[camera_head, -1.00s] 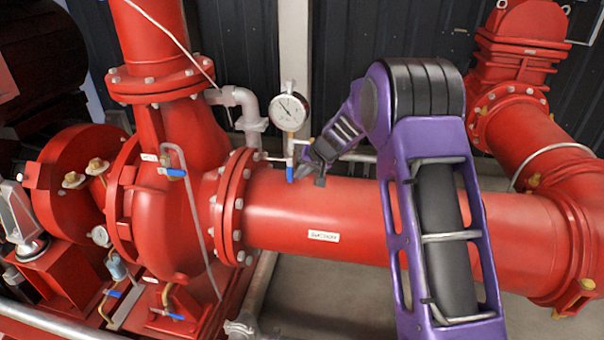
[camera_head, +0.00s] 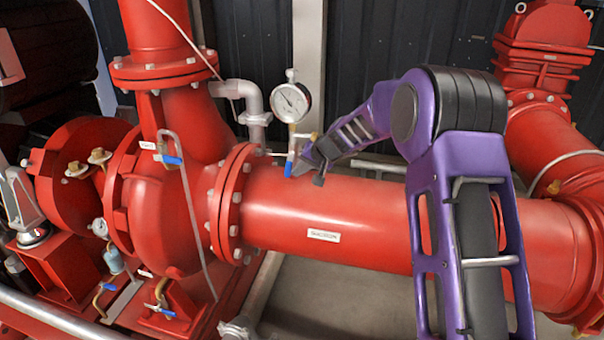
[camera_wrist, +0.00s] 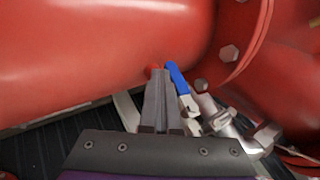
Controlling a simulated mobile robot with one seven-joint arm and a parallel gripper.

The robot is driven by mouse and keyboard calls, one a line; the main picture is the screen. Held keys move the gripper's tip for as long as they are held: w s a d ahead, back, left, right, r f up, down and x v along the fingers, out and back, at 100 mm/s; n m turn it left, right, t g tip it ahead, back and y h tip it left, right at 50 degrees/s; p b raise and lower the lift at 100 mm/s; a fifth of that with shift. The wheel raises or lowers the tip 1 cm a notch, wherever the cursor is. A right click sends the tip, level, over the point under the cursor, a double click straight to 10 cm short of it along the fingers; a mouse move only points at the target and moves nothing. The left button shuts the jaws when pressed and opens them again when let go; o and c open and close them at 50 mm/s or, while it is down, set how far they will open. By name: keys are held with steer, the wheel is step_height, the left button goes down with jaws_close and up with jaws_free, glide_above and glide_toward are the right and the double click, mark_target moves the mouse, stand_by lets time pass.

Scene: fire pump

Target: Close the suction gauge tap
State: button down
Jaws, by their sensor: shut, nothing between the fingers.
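The suction gauge (camera_head: 291,101) is a round white dial above the red suction pipe (camera_head: 345,220) in the head view. Below it is a small tap with a blue lever (camera_head: 289,167) that hangs down toward the pipe top. In the wrist view the blue lever (camera_wrist: 177,77) joins a silver tap body (camera_wrist: 191,106). My gripper (camera_head: 299,168) is just right of the lever in the head view. In the wrist view its closed fingers (camera_wrist: 158,78) lie close beside the lever, with nothing between them. I cannot tell whether they touch it.
The red pump casing (camera_head: 165,205) and its bolted flange (camera_head: 233,205) stand left of the tap. Another blue-handled valve (camera_head: 172,160) is on the casing. A grey post (camera_head: 309,60) rises behind the gauge. The pipe lies close below my gripper.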

steer(key=shift+r, duration=0.15)
steer(key=shift+r+p, duration=0.45)
steer(key=shift+r, duration=0.25)
steer(key=shift+d+f, duration=0.1)
